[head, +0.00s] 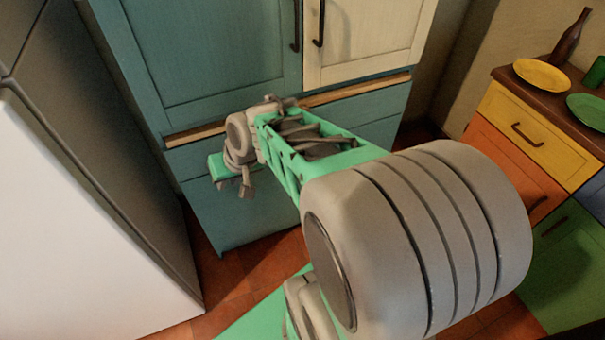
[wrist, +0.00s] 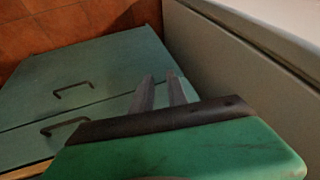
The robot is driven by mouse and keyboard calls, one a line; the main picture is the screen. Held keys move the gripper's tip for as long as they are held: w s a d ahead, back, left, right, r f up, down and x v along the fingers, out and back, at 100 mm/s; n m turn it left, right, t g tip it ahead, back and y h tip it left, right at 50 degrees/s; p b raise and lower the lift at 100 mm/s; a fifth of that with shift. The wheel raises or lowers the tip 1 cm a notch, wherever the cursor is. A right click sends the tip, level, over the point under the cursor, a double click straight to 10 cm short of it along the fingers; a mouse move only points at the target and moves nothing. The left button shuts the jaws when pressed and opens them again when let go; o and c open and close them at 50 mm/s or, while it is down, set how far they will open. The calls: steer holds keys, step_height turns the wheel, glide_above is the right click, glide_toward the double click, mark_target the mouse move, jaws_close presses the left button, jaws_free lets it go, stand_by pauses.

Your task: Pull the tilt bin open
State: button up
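The teal cabinet front below the wooden strip has two panels, and I cannot tell for sure which one is the tilt bin. The lower panel (head: 240,215) and the narrower upper panel (head: 190,158) look shut in the head view. In the wrist view, the lower panel (wrist: 110,65) has a dark handle (wrist: 72,88), and a second dark handle (wrist: 65,123) is on the upper panel. My gripper (wrist: 160,76) is empty, with its two grey fingers apart. It is in front of the panels, to the side of both handles and apart from them. In the head view my arm hides the handles.
A white and grey fridge-like unit (head: 75,200) stands close on the left; its side (wrist: 225,65) shows in the wrist view. Teal and cream doors (head: 205,45) are above. A colourful counter (head: 520,135) with plates is at right. Tiled floor (head: 240,270) lies below.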

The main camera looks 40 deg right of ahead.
steer(key=w+d+f+m+t+y+b, duration=0.1)
steer(key=w+d+f+m+t+b, duration=0.15)
steer(key=d+f+b, duration=0.45)
steer(key=w+d+f+m+t+b, duration=0.1)
steer(key=w+d+f+m+b, duration=0.2)
steer(key=f, duration=0.8)
steer(key=s+d+f+m+t+h+b, duration=0.25)
steer(key=d+f+m+h+b, duration=0.2)
steer(key=d+m, duration=0.4)
steer(key=s+d+f+m+t+h+b, duration=0.1)
steer(key=d+f+m+t+h+b, duration=0.3)
steer(key=d, duration=0.8)
steer(key=shift+m+y, duration=0.4)
steer(key=shift+y, duration=0.45)
steer(key=x, duration=0.4)
steer(key=b+x, duration=0.1)
steer(key=x, duration=0.2)
steer(key=shift+w+d+f, duration=0.25)
steer(key=shift+d, duration=0.05)
jaws_close()
